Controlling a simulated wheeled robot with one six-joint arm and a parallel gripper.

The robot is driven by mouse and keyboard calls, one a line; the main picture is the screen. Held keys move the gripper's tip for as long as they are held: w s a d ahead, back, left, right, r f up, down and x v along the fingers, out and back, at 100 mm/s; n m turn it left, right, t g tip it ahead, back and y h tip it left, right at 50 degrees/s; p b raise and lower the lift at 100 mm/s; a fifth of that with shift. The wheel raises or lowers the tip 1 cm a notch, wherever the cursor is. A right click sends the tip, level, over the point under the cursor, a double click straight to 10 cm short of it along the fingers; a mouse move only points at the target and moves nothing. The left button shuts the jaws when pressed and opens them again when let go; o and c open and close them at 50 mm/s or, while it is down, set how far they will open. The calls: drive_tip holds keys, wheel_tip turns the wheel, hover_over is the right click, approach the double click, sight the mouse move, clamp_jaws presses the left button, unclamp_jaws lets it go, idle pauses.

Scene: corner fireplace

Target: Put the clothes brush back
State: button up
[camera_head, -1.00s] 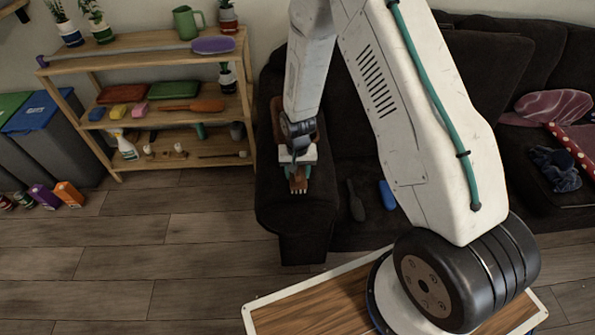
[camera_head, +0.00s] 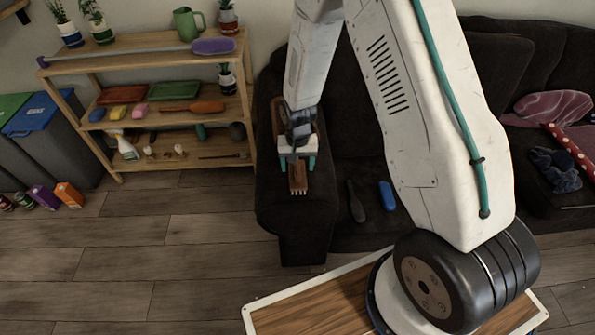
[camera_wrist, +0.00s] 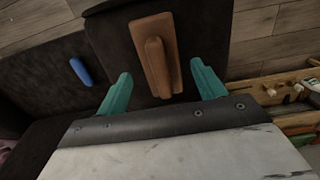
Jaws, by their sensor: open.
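A brown wooden brush (camera_head: 298,178), which I take for the clothes brush, lies on the dark sofa's arm with pale bristles at its near end. In the wrist view the brush (camera_wrist: 157,50) has a long raised grip along its back. My gripper (camera_head: 298,164) is open above the sofa arm, pointing down. In the wrist view the teal fingers of my gripper (camera_wrist: 161,86) stand on either side of the brush's lower end, with gaps on both sides. Their height over it is hard to tell. My gripper hides the brush's far end in the head view.
A flat brown piece (camera_head: 277,117) shows on the sofa arm behind my gripper. A dark tool (camera_head: 355,200) and a blue item (camera_head: 387,195) lie on the seat. A wooden shelf (camera_head: 165,122) with several goods stands left; floor (camera_head: 180,265) in front is clear.

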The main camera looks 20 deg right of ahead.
wheel_tip(320, 180, up, 8)
drive_tip(key=r, duration=0.1)
wheel_tip(320, 180, up, 9)
hover_over(298, 168)
drive_tip(key=s, duration=0.2)
drive_tip(key=s+d+r+n, duration=0.2)
drive_tip(key=s+r, duration=0.5)
drive_tip(key=r, duration=0.4)
drive_tip(key=s+r, duration=0.5)
drive_tip(key=s, duration=0.5)
drive_tip(key=s+d+r+n+t, duration=0.1)
drive_tip(key=s+r, duration=0.4)
drive_tip(key=s, duration=0.5)
drive_tip(key=shift+s+n, duration=0.3)
drive_tip(key=shift+s, duration=0.1)
drive_tip(key=shift+d+r, duration=0.1)
